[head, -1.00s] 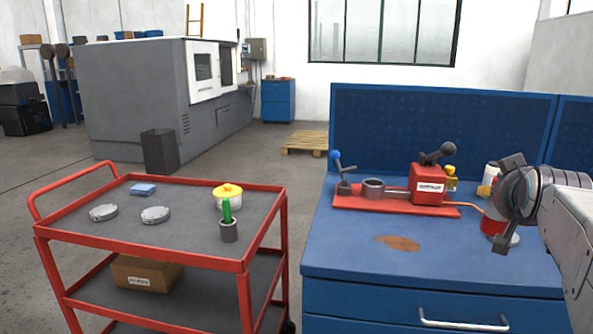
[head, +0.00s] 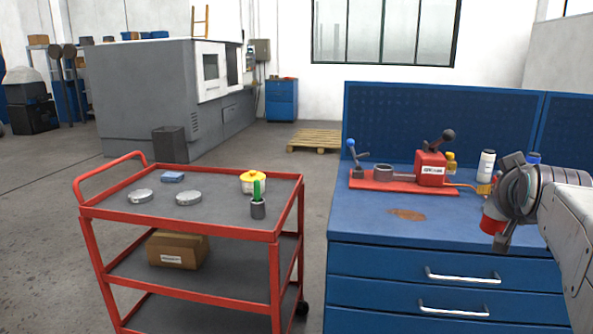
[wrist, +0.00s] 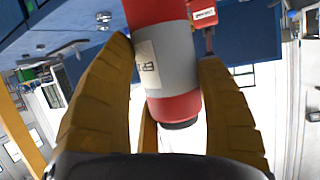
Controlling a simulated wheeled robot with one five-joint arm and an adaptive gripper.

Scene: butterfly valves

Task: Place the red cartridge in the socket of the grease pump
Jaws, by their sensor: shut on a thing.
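The red cartridge (wrist: 178,60), with a pale grey band and a printed label, is between the two yellow fingers of my gripper (wrist: 165,110) in the wrist view. My gripper is shut on it. In the head view my gripper (head: 497,212) is at the right, with a red part of the cartridge (head: 490,224) showing below it; the fingers are mostly hidden by the wrist. The grease pump (head: 431,168) is a red labelled block with a dark lever on a red base, on the blue bench. A grey round cup, seemingly its socket (head: 383,171), stands left of the block, clear of my gripper.
A blue-knobbed lever (head: 353,153) stands left of the cup. A white bottle (head: 487,165) and a yellow fitting are right of the pump. The blue bench top (head: 375,228) is clear in front, except for a brown stain. A red trolley (head: 190,223) stands at left.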

